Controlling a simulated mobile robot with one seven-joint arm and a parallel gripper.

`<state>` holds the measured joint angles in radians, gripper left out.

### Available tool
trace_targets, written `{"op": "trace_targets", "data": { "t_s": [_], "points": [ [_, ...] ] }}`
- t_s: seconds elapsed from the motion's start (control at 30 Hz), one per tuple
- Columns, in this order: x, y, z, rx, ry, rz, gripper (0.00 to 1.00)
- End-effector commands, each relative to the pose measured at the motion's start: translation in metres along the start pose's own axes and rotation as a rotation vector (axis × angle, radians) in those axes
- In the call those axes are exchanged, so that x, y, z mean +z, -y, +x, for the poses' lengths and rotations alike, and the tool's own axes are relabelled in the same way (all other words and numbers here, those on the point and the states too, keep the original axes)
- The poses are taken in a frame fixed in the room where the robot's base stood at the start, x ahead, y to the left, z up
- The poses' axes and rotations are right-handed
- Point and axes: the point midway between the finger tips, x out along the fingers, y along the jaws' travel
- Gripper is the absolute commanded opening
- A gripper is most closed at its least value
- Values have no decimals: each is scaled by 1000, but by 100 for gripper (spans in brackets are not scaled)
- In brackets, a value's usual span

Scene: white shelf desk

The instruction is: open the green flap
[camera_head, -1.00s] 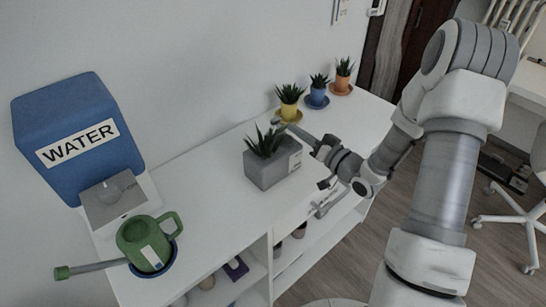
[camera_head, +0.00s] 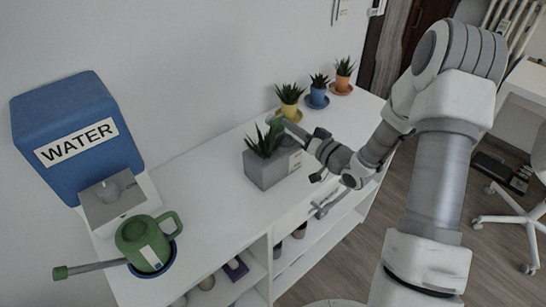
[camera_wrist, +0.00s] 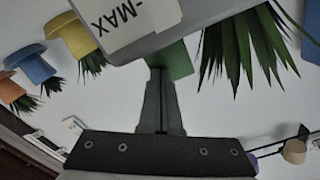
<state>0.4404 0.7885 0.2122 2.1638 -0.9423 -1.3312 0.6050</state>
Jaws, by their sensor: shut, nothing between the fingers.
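The green flap (camera_wrist: 176,60) shows in the wrist view as a small green piece at the edge of the grey planter (camera_wrist: 125,22), right at my fingertips. In the head view a green patch (camera_head: 277,124) stands at the back of the grey planter (camera_head: 268,172), partly mixed with the plant's leaves. My gripper (camera_head: 288,126) reaches over the planter's right end from the right. In the wrist view its two fingers (camera_wrist: 160,75) are together with nothing between them, their tips against or very close to the flap. I cannot tell exact contact or how far the flap is open.
The planter holds a spiky plant (camera_head: 264,142). Yellow (camera_head: 289,109), blue (camera_head: 318,97) and orange (camera_head: 343,82) pots stand behind my gripper. A green watering can (camera_head: 147,244) and a blue water tank (camera_head: 75,130) are at the left. The white desk top (camera_head: 210,185) between is clear.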

Motion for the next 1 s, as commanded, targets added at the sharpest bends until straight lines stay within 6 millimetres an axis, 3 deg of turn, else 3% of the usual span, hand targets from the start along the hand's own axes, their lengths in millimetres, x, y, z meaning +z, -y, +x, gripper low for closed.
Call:
{"op": "trace_targets", "data": {
  "t_s": [0.23, 1.0],
  "points": [
    [0, -1, -4, 2, 0, 0, 0],
    [0, -1, -59, 3, 0, 0, 0]
  ]
}}
